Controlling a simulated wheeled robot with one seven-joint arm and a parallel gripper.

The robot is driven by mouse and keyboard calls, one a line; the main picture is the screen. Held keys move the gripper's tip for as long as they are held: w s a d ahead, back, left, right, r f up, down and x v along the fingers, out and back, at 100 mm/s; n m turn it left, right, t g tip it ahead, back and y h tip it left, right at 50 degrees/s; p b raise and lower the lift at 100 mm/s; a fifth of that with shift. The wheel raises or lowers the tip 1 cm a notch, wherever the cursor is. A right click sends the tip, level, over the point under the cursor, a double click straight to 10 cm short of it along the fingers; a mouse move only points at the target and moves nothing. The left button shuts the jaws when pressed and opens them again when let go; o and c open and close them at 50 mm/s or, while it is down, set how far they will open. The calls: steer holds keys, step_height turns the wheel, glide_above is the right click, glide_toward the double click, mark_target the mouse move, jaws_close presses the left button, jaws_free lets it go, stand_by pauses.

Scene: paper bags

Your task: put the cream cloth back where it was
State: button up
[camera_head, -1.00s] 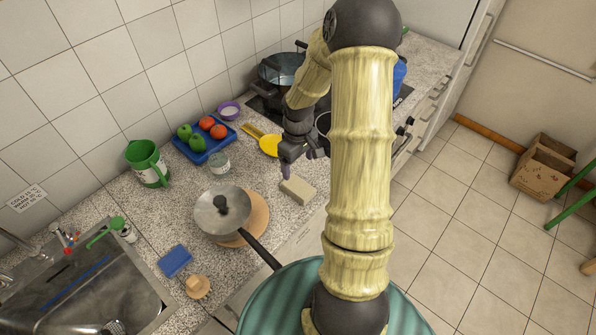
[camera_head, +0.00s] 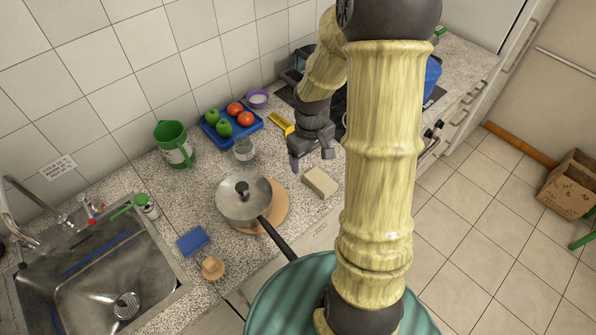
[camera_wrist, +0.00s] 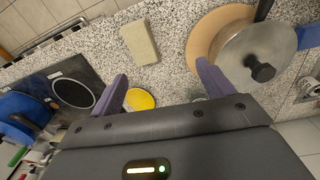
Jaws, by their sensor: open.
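The cream cloth (camera_head: 320,181) is a small, flat, folded-looking block. It lies on the speckled counter near the front edge, right of the lidded pan. In the wrist view the cloth (camera_wrist: 140,42) lies beyond my fingertips, with clear counter around it. My gripper (camera_head: 311,160) is above the counter, just behind the cloth in the head view. The wrist view shows my gripper (camera_wrist: 162,72) with its two purple fingers wide apart and nothing between them. The cloth is apart from the fingers.
A lidded pan (camera_head: 243,198) stands on a round wooden board (camera_head: 281,201). A glass jar (camera_head: 244,151), a blue tray (camera_head: 211,133) with fruit and a yellow utensil (camera_head: 281,123) are behind. A blue sponge (camera_head: 193,241) lies near the sink (camera_head: 80,280). The stove is right.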

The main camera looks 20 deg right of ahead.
steer(key=s+a+r+m+t, duration=0.2)
steer(key=s+a+r+m, duration=0.1)
steer(key=s+a+r, duration=0.4)
steer(key=shift+s+a, duration=0.65)
steer(key=shift+s, duration=0.6)
steer(key=shift+r, duration=0.1)
